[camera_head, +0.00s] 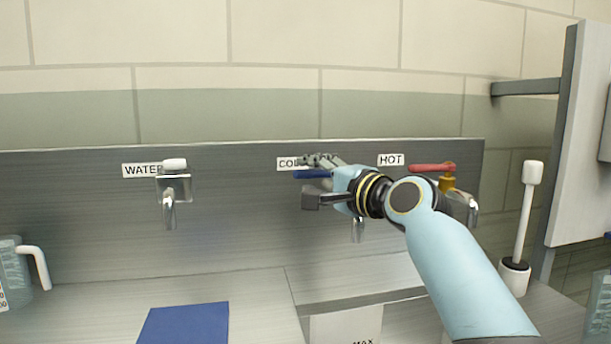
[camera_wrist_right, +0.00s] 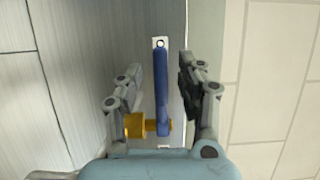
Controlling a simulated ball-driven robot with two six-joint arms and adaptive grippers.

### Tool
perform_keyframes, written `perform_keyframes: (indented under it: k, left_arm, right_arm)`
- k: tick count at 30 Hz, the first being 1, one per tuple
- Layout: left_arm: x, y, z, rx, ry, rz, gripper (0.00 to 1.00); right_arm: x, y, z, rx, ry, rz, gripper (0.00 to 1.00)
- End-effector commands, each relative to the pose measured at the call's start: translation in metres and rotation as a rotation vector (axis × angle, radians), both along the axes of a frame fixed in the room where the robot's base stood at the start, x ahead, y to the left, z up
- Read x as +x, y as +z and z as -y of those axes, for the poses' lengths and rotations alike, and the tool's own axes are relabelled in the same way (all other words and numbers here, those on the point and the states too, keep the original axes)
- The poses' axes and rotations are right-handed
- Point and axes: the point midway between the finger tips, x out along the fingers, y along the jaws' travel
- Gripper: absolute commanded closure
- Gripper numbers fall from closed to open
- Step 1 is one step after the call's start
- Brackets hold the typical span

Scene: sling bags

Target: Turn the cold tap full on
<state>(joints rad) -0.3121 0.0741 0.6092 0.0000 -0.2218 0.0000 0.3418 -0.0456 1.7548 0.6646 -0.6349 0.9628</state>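The cold tap's blue lever (camera_head: 312,173) sticks out to the left below the partly hidden COLD label (camera_head: 288,163). Its spout (camera_head: 357,229) shows below my gripper; the tap's body is hidden behind it. My right gripper (camera_head: 318,180) is at the lever, with one finger above and one below. In the right wrist view the blue lever (camera_wrist_right: 161,90) lies between the spread fingers of my right gripper (camera_wrist_right: 155,88), with gaps on both sides. A brass stem (camera_wrist_right: 136,125) shows at the lever's near end. My left gripper is not in view.
The HOT tap with a red lever (camera_head: 432,167) is close to the right, behind my forearm. The WATER tap (camera_head: 173,188) stands at left. A blue cloth or mat (camera_head: 185,323), a jug (camera_head: 14,275) and a brush in a holder (camera_head: 514,275) stand around the sink.

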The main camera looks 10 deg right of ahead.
Motion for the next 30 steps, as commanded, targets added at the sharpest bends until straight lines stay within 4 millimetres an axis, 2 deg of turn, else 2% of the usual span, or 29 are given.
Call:
perform_keyframes:
  k: [3,6,10,15,24,30]
  left_arm:
    - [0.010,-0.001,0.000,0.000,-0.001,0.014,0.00]
    - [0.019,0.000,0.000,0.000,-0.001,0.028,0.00]
    - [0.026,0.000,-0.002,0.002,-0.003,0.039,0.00]
    - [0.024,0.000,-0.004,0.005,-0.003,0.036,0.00]
    - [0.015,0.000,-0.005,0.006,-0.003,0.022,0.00]
    - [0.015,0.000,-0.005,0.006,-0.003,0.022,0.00]
  right_arm:
    - [0.015,0.000,-0.006,0.001,-0.001,0.001,0.62]
    - [0.021,0.000,-0.008,0.000,-0.001,0.000,0.62]
    - [0.024,0.000,-0.010,-0.001,0.000,0.000,0.62]
    - [0.023,0.000,-0.009,-0.001,0.000,0.000,0.62]
    - [0.023,-0.001,-0.009,-0.001,0.000,-0.001,0.99]
    - [0.023,-0.001,-0.009,-0.002,0.000,-0.001,1.00]
